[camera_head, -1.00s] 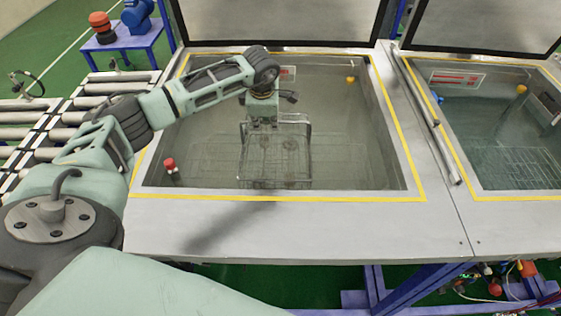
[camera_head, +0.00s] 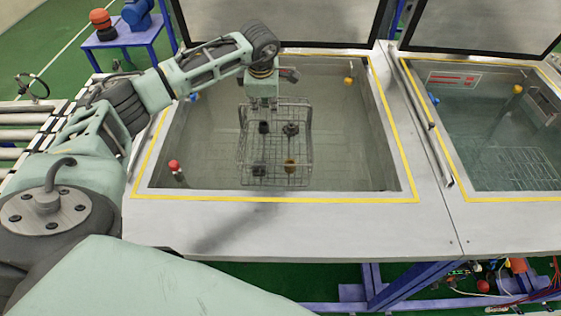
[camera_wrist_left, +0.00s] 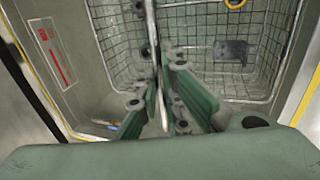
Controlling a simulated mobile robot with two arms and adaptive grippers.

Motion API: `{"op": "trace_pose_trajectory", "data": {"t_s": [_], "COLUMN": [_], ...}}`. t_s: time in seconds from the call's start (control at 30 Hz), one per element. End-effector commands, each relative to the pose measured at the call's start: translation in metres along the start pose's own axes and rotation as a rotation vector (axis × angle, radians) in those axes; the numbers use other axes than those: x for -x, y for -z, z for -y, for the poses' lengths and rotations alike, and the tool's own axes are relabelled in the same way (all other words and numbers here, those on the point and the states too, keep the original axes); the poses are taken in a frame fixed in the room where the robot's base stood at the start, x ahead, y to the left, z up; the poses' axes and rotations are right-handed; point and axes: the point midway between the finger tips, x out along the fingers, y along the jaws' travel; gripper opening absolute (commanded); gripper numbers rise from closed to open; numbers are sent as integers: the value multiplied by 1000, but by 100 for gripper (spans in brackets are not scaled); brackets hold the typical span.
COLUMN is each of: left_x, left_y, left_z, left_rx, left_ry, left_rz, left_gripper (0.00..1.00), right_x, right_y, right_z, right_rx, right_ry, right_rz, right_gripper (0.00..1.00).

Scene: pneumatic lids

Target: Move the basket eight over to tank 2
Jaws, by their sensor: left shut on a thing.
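The wire basket (camera_head: 245,150) hangs from my left gripper (camera_head: 263,106) inside the nearer, left tank (camera_head: 398,185), which has a yellow border. Several dark parts and a brownish one sit in the basket. In the left wrist view the left gripper (camera_wrist_left: 165,118) is shut on the basket's thin handle bar, and the basket's mesh (camera_wrist_left: 115,45) shows beyond the fingers. The second tank (camera_head: 530,196), also yellow-bordered, stands to the right. I cannot tell which tank carries the number 2. My right gripper is not in view.
A metal divider with a rail (camera_head: 428,120) separates the tanks. Raised lids (camera_head: 480,22) stand behind both. A wire rack (camera_head: 520,168) lies in the right tank. A roller conveyor (camera_head: 20,135) is at the left. A red button (camera_head: 174,165) stands in the left tank's front corner.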

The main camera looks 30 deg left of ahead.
Motion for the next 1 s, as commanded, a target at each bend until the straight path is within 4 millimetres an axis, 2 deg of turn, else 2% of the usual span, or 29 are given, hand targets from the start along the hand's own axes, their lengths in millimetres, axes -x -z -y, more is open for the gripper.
{"op": "trace_pose_trajectory", "data": {"t_s": [0.03,0.87,1.0], "left_x": [10,75,84], "left_y": [-1,-1,-1], "left_z": [-5,-25,-28], "left_rx": [2,3,3], "left_ry": [-8,-9,-8], "left_rz": [6,7,6], "left_gripper": [0,0,0], "right_x": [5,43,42], "right_y": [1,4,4], "right_z": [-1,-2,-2], "right_rx": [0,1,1], "right_ry": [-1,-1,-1], "right_rz": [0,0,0], "right_gripper": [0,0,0]}}
